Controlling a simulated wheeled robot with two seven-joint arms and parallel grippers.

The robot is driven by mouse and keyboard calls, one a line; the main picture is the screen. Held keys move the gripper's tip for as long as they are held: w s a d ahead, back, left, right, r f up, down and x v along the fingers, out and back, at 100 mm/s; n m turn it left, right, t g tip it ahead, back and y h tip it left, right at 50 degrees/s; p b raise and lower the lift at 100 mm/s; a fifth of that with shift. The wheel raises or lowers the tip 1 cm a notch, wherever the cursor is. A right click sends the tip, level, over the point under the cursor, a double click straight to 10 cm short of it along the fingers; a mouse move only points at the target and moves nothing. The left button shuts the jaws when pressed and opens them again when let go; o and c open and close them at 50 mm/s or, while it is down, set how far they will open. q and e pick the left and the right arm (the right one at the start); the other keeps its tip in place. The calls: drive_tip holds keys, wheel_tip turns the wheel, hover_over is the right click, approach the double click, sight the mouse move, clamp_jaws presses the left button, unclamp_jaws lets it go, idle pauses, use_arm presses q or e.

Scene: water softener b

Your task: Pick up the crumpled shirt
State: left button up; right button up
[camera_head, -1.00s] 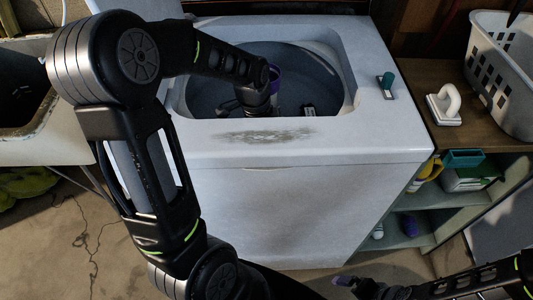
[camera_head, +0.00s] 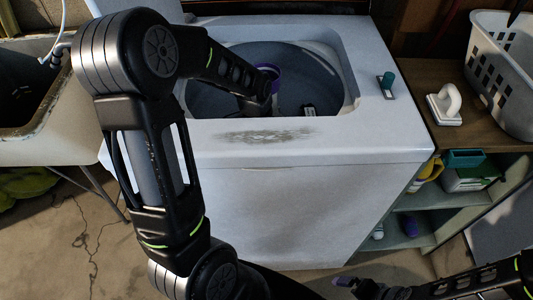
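No shirt can be clearly made out in the washer tub. A yellow-green, crumpled, cloth-like heap (camera_head: 25,182) lies on the floor below the sink at the far left; I cannot tell whether it is the shirt. My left arm reaches over the white washer (camera_head: 300,205) into its open tub (camera_head: 325,80). My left gripper (camera_head: 256,106) is down in the tub, and its fingertips are hidden behind the front rim. My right gripper (camera_head: 352,284) is low at the bottom edge, in front of the washer, dark and partly cut off; its opening cannot be made out.
A purple-rimmed part (camera_head: 270,72) stands inside the tub by my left wrist. A sink (camera_head: 50,120) is at the left.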

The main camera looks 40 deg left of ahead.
use_arm(q)
drive_tip(key=c, duration=1)
drive_tip(key=shift+c, duration=0.2)
wheel_tip(320, 180, up, 28)
drive_tip(key=p, duration=0.2)
drive_tip(key=shift+p, duration=0.35)
